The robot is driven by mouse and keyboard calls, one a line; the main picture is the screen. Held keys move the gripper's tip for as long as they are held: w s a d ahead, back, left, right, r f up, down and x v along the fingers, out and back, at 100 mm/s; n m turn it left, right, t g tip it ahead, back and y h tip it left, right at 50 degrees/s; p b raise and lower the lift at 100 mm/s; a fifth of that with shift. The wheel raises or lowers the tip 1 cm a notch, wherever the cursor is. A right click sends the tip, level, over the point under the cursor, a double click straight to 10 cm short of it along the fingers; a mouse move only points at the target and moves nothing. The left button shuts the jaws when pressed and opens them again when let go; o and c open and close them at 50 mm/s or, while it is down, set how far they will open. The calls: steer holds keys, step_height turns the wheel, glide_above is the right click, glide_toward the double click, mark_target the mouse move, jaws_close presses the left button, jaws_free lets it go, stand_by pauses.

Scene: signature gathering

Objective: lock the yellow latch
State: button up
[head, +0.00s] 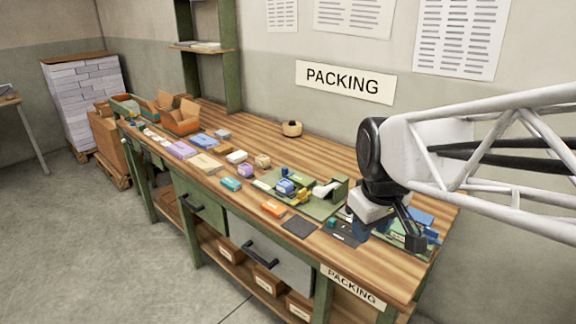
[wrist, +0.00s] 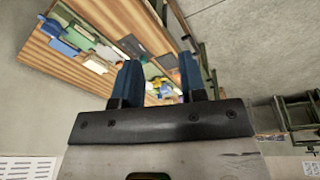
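A small yellow part (head: 303,197), which looks like the yellow latch, stands on a green fixture (head: 318,208) beside a blue block (head: 285,187) on the bench. I cannot tell the latch's position at this size. A yellow spot also shows small between my fingers in the wrist view (wrist: 157,84). My gripper (head: 388,238) hangs above the bench's right part, to the right of the fixture and apart from it. In the wrist view my gripper (wrist: 158,62) has its two blue fingers spread, with nothing between them.
The wooden bench (head: 330,150) carries several coloured boxes along its front. An orange block (head: 273,209) and a dark pad (head: 299,228) lie near the fixture. A round wooden container (head: 291,128) stands at the back. The bench's back strip is mostly clear.

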steer(key=w+a+n, duration=0.1)
steer(key=w+n, duration=0.5)
steer(key=w, duration=0.6)
steer(key=n+g, duration=0.2)
steer(key=n, duration=1.4)
glide_above(302, 190)
steer(key=f, duration=1.3)
steer(key=shift+s+d+f, duration=0.1)
steer(key=shift+s+f, duration=0.2)
steer(key=shift+f, duration=0.05)
steer(key=shift+w+f, duration=0.25)
steer(key=shift+f, duration=0.1)
steer(key=shift+f, duration=3.8)
jaws_close()
